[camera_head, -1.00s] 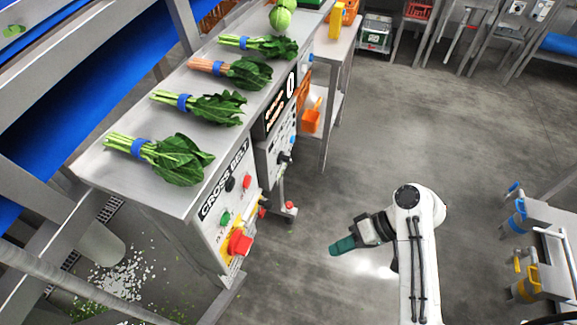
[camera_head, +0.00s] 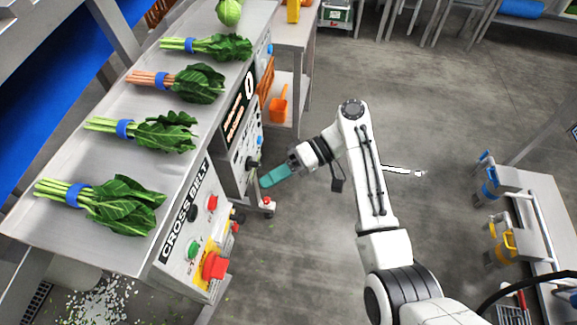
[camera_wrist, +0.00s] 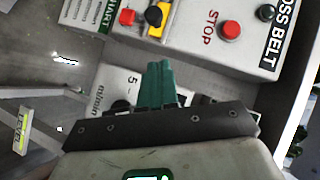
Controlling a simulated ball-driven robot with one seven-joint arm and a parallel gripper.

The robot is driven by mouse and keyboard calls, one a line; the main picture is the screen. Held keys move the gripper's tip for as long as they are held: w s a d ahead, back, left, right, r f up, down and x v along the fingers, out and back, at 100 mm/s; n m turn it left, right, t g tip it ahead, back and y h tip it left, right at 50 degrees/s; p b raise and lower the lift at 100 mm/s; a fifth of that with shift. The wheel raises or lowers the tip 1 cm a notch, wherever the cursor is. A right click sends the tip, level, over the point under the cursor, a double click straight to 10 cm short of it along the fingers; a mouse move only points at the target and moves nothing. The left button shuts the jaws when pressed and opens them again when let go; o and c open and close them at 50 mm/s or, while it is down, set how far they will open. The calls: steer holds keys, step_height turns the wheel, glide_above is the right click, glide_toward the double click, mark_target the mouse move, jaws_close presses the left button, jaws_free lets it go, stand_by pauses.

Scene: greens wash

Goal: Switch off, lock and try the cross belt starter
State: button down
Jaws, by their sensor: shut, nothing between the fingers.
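The cross belt starter (camera_head: 172,262) is a pale panel under the near end of the steel bench, lettered CROSS BELT. It carries a red stop button (camera_head: 212,202), a green button (camera_head: 193,249), a black knob (camera_head: 192,212) and a big red handle (camera_head: 215,265) on a yellow plate. The handle's exact position is unclear. My gripper (camera_head: 268,180), with teal fingers, is shut and empty, up and right of the starter and apart from it. In the wrist view the fingers (camera_wrist: 157,75) point towards the panels; the stop button (camera_wrist: 230,31) shows beyond them.
A neighbouring panel with a lit display (camera_head: 240,108) and black knob (camera_head: 252,164) is close to my fingertips. Banded greens (camera_head: 125,205) lie on the bench. A steel stand with blue and yellow items (camera_head: 505,245) is at right. Open floor lies between.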

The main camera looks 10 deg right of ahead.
steer(key=s+a+f+p, duration=0.1)
steer(key=s+a+f, duration=0.1)
steer(key=s+a, duration=0.2)
steer(key=shift+a+f, duration=0.25)
steer(key=shift+f, duration=0.15)
steer(key=shift+s, duration=0.1)
steer(key=s+p, duration=0.1)
steer(key=s+a+p, duration=0.1)
steer(key=s+p, duration=0.1)
steer(key=s, duration=0.1)
steer(key=shift+s+a, duration=0.1)
steer(key=shift+a, duration=0.15)
steer(key=shift+p, duration=0.3)
